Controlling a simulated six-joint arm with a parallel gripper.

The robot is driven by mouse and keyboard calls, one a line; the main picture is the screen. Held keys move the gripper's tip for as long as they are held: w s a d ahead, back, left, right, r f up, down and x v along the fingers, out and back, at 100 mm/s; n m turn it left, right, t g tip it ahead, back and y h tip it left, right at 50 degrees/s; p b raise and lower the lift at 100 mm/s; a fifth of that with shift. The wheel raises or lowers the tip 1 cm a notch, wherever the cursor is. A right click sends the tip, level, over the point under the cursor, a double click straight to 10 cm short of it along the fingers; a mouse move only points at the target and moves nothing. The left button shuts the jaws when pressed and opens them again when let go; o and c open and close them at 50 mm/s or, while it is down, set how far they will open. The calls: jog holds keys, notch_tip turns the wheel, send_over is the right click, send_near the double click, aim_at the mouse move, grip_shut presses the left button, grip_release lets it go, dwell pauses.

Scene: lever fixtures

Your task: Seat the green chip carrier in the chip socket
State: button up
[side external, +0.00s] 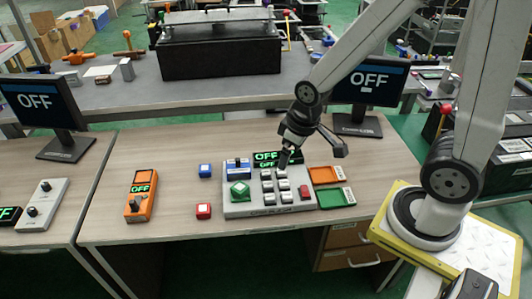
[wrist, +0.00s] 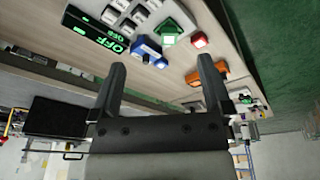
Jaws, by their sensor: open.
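A green block with a pale top (side external: 240,192), which looks like the green chip carrier, is at the left front of the grey panel (side external: 270,209). It looks turned like a diamond, and it also shows in the wrist view (wrist: 170,31). I cannot tell whether it is in a socket or merely resting there. A blue fixture (side external: 237,166) is just behind it; I cannot tell for sure which part is the chip socket. My gripper (side external: 285,158) is above the back of the panel, right of the green block. In the wrist view its fingers (wrist: 160,66) are apart with nothing between them.
A loose blue block (side external: 205,170) and a red block (side external: 204,211) lie left of the panel. An orange handheld box (side external: 141,195) is farther left. Orange (side external: 325,175) and green (side external: 336,198) trays are at the right. The table's front left is clear.

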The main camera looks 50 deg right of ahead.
jog(key=w+f+n+g, duration=0.1)
jog(key=w+f+n, duration=0.4)
jog(key=w+n, duration=0.35)
jog(key=n+g, duration=0.1)
jog(key=n, duration=0.6)
send_over(243, 184)
jog(key=f, duration=0.6)
jog(key=shift+s+f, duration=0.2)
jog(key=shift+f, duration=0.1)
jog(key=shift+w+f+n, duration=0.3)
jog(key=shift+f+n, duration=0.15)
jog(key=shift+f, duration=0.1)
jog(key=shift+f, duration=1.2)
jog(key=shift+s+f, duration=0.1)
jog(key=shift+f, duration=2.5)
